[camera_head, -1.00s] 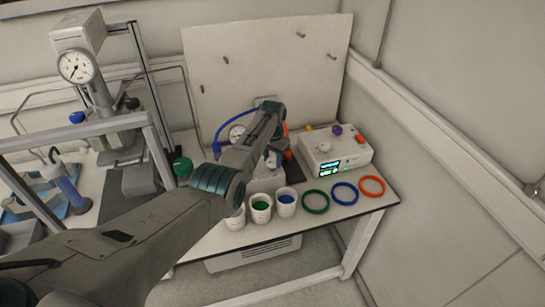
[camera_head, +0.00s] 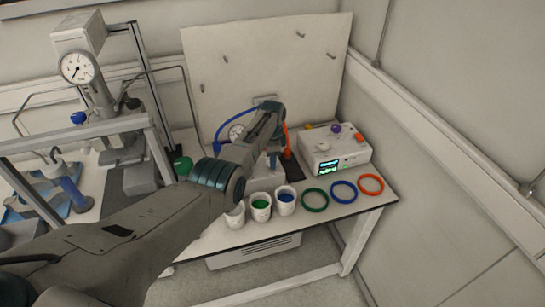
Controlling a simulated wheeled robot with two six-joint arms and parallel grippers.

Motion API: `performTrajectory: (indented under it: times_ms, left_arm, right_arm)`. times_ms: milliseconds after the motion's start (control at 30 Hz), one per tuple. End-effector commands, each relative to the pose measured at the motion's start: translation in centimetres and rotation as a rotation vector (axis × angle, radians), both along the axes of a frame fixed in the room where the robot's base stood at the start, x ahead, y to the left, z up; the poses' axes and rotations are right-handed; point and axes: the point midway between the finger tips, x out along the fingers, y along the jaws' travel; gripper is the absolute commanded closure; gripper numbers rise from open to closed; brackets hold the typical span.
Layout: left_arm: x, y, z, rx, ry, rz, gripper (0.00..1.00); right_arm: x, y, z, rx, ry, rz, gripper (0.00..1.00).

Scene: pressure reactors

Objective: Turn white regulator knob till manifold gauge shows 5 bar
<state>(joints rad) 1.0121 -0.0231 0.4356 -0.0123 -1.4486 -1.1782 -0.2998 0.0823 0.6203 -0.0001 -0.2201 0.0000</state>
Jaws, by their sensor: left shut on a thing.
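The manifold gauge (camera_head: 236,132) is a small white dial on the bench by the back board, partly covered by my left forearm. Its needle is too small to read. My left gripper (camera_head: 272,150) is over the white manifold unit, mostly hidden behind its own wrist and forearm. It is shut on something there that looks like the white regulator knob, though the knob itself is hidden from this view. My right gripper is not in view.
A white control box (camera_head: 335,152) with a lit screen stands to the right. Several white cups, including one with green contents (camera_head: 261,205), and coloured rings, including a blue ring (camera_head: 344,192), line the front edge. A blue hose (camera_head: 222,128) curves left of the gripper. A reactor gauge (camera_head: 77,68) stands left.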

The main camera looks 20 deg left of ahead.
Motion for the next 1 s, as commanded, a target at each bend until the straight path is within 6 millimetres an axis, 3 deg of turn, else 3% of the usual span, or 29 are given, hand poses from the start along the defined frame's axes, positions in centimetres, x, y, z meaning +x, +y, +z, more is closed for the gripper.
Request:
performTrajectory:
  times_ms: [300,833,867,967,1000]
  left_arm:
    - [0.13,0.01,0.23,-0.001,-0.004,-0.121,0.83]
    - [0.15,0.02,0.24,0.0,-0.005,-0.144,0.83]
    - [0.15,0.02,0.25,0.0,-0.005,-0.144,0.59]
    - [0.14,0.01,0.22,0.0,-0.005,-0.144,0.39]
    - [0.11,0.01,0.19,0.0,-0.004,-0.144,0.39]
  right_arm:
    - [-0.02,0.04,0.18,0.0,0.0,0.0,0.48]
    - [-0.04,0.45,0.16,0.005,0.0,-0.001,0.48]
    - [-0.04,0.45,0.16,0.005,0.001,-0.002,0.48]
    - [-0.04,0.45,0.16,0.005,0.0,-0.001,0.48]
    - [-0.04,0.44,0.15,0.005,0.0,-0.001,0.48]
